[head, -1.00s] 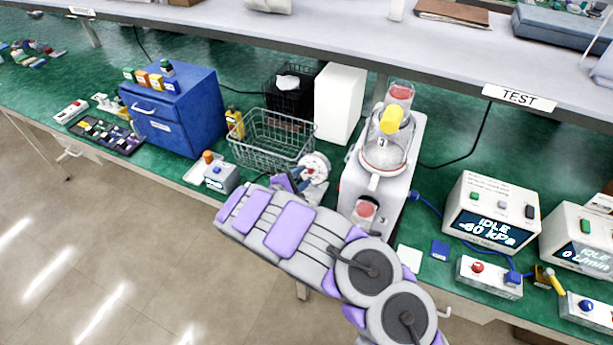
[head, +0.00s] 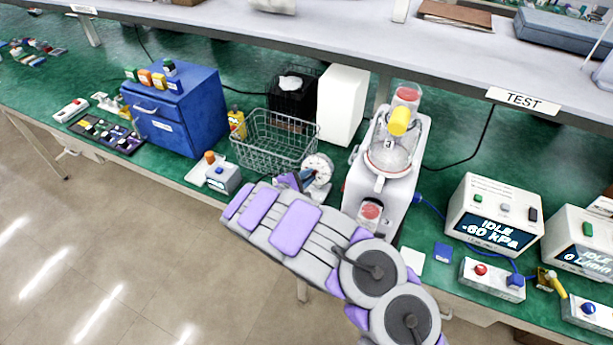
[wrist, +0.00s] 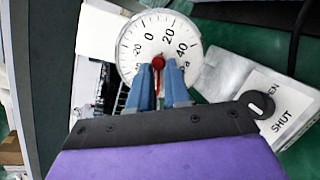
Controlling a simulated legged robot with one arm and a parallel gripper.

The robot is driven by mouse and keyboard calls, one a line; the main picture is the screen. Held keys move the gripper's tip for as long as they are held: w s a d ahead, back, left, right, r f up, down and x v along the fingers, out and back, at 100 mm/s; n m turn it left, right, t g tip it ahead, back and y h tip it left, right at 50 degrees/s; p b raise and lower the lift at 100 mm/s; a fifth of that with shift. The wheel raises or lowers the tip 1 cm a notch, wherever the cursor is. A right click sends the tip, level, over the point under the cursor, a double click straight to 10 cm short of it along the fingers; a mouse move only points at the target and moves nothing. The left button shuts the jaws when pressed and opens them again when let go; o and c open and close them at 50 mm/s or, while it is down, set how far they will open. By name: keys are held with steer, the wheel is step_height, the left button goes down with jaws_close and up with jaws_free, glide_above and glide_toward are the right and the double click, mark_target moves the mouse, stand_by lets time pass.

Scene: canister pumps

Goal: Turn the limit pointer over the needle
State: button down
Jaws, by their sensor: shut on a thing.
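The round white gauge (wrist: 160,32) faces the wrist camera, with black numbers such as 0, 20 and 40 around its dial. A red piece (wrist: 158,62) sits at the dial's centre, with a thin red strip below it; this looks like the limit pointer. My gripper (wrist: 161,76) has its blue fingers on either side of the red piece, closed on it. The fingers hide the lower dial, and I cannot make out the needle. In the head view the gauge (head: 318,168) stands at the bench's front, with my gripper (head: 304,179) against its face.
The white pump (head: 388,165) with a glass canister is close on the right. A plate marked SHUT (wrist: 270,110) lies beside the gauge.

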steer(key=shift+d+r, duration=0.2)
steer(key=shift+d, duration=0.3)
steer(key=shift+d+b, duration=0.1)
steer(key=shift+b, duration=0.35)
steer(key=shift+n, duration=0.3)
steer(key=c, duration=1.1)
jaws_free()
steer(key=shift+d, duration=0.25)
steer(key=shift+s+a, duration=0.1)
steer(key=shift+a, duration=0.45)
steer(key=p+v, duration=0.2)
steer(key=v, duration=1.4)
steer(key=shift+s+p, duration=0.3)
steer(key=shift+s, duration=0.2)
